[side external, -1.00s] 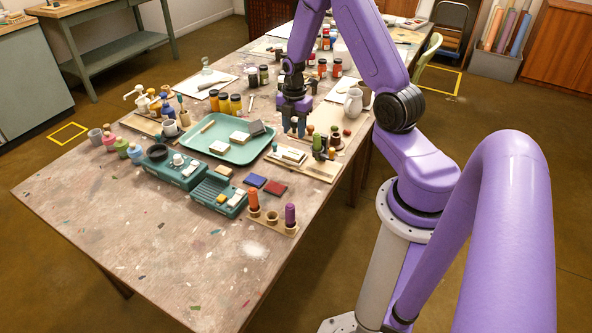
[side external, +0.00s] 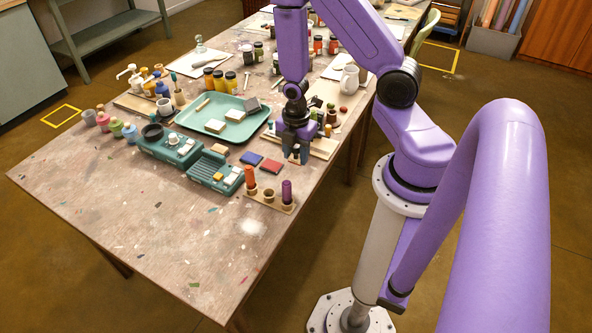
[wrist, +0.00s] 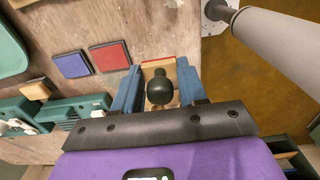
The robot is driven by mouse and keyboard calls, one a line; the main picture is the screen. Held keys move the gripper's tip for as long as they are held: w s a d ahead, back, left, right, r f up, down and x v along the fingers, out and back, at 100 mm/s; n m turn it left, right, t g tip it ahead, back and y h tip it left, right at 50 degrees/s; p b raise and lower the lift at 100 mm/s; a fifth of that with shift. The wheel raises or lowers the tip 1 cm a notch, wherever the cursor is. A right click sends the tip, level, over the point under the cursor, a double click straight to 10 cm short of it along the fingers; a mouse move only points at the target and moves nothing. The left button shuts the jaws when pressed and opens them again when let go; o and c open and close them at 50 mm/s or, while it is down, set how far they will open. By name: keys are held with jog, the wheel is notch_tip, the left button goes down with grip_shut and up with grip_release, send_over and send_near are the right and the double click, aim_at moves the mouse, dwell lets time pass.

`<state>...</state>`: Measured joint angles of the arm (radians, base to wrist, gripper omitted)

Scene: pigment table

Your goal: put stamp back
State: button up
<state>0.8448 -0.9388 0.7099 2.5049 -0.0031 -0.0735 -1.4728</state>
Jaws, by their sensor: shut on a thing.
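My gripper (side external: 297,157) is shut on a stamp, just right of the red ink pad and above the near end of a wooden board (side external: 322,153). In the wrist view the stamp's round black knob (wrist: 160,88) sits between the two blue fingers of my gripper (wrist: 157,82). A tan part with a red edge shows beyond the knob; I cannot tell if it belongs to the stamp. A blue ink pad (side external: 251,158) and a red ink pad (side external: 271,166) lie flat on the table.
A small wooden rack (side external: 268,203) with an orange and a purple upright piece stands in front. A teal tray (side external: 187,123) with blocks lies behind left; teal boxes (side external: 215,172) stand at left. A white mug (side external: 349,78) stands behind. The near left table is clear.

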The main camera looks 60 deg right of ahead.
aim_at(296, 177)
jog(key=shift+f, duration=2.95)
jog(key=shift+f, duration=0.1)
jog(key=o, duration=0.8)
jog(key=shift+o, duration=0.2)
